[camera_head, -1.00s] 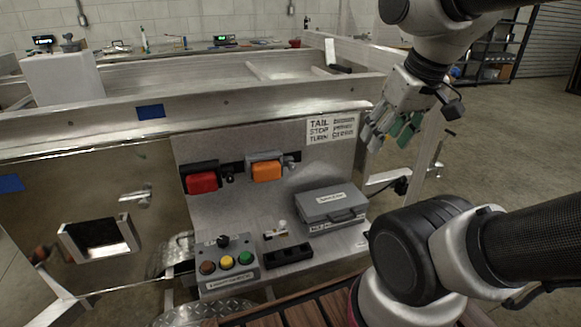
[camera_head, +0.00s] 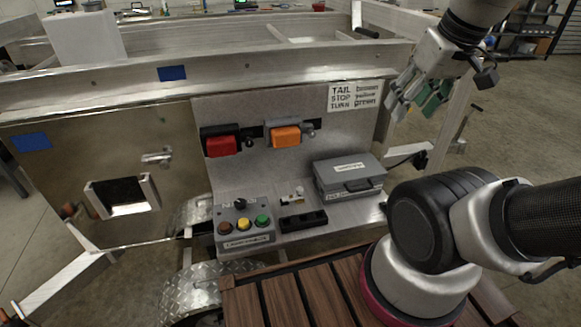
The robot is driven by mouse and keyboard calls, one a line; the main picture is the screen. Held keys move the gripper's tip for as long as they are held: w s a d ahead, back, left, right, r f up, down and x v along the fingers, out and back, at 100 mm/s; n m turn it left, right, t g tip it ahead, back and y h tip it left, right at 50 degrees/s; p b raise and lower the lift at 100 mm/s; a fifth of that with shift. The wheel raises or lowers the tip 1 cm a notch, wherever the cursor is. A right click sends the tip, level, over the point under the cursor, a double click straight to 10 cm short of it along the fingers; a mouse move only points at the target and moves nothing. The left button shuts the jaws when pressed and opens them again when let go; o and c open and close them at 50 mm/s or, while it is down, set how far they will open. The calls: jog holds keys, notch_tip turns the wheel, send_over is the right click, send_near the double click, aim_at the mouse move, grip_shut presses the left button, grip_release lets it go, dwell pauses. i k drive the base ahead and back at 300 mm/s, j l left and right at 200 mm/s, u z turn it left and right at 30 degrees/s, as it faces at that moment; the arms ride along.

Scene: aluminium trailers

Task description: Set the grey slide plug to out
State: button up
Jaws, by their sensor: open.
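A small grey plug-like fitting (camera_head: 309,129) sits at the right end of the orange lamp (camera_head: 286,136) on the grey upright panel. It looks like the slide plug, but it is too small to tell whether it is in or out. A similar dark fitting at the red lamp (camera_head: 221,146) is hard to make out. My gripper (camera_head: 409,106) hangs in the upper right, in front of the trailer frame, with its fingers apart and empty. It is well to the right of the grey fitting and touches nothing that I can see.
A control box (camera_head: 246,230) with coloured buttons, a black block (camera_head: 303,220) and a grey case (camera_head: 349,176) stand on the ledge below the lamps. The space before the lamps looks clear.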

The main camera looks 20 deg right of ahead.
aim_at(307, 128)
jog(key=k+j+z, duration=0.35)
jog(key=j, duration=0.2)
jog(key=k+j+z, duration=0.3)
jog(key=j, duration=0.2)
